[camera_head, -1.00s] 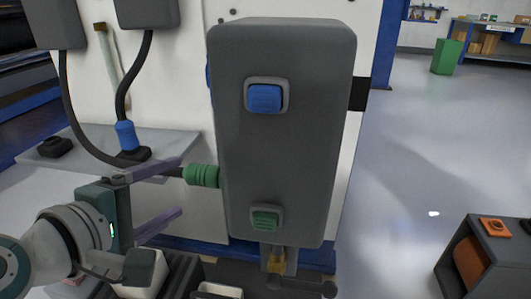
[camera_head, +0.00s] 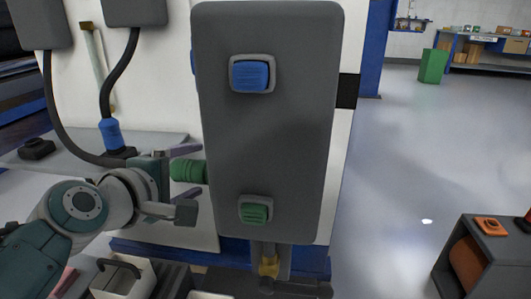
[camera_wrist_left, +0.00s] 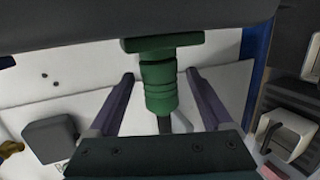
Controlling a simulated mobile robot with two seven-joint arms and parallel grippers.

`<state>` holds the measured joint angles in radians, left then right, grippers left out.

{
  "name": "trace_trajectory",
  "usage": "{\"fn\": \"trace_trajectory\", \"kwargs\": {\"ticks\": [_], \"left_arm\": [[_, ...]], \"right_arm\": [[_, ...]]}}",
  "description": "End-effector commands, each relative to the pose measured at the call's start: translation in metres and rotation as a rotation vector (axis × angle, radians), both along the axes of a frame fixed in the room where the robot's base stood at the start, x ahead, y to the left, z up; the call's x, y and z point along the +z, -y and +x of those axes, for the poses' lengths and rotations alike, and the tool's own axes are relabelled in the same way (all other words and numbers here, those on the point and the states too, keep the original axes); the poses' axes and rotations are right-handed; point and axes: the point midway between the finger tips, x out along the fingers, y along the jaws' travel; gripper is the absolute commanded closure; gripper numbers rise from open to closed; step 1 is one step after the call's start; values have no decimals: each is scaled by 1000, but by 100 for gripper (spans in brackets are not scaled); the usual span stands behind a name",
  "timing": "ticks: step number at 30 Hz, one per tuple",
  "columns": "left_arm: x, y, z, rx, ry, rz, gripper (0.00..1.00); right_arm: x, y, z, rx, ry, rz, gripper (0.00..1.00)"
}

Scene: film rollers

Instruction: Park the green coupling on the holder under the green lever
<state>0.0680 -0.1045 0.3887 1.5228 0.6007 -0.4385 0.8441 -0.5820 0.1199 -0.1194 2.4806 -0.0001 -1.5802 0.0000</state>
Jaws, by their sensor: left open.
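The green coupling (camera_head: 187,170) lies sideways at the left side of a dark grey upright panel (camera_head: 270,140), seemingly against it. In the left wrist view the coupling (camera_wrist_left: 160,88) stands below a wider green piece (camera_wrist_left: 163,41) at the panel's edge. My left gripper (camera_head: 194,166) is open, its purple fingers on either side of the coupling with gaps showing in the wrist view (camera_wrist_left: 160,76). A green square lever (camera_head: 254,212) is on the panel's lower face, under a blue one (camera_head: 251,75). I cannot tell which part is the holder. My right gripper is out of view.
A blue coupling (camera_head: 110,134) stands upright on a black base on the grey shelf (camera_head: 165,140); another black base (camera_head: 37,148) is to its left. Black hoses hang there. A white bin (camera_head: 125,282) is below. Floor on the right is open, with a dark cabinet (camera_head: 490,250).

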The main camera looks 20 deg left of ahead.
Motion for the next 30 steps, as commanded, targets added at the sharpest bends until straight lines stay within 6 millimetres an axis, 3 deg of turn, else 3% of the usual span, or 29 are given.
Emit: {"fn": "trace_trajectory", "kwargs": {"ticks": [2, 23, 30], "left_arm": [[0, 0, 0, 0, 0, 0, 19], [0, 1, 0, -2, 0, -1, 97], [0, 1, 0, -2, 0, -2, 100]], "right_arm": [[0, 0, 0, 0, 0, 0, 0], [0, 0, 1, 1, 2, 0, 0], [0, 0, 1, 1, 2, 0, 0]]}}
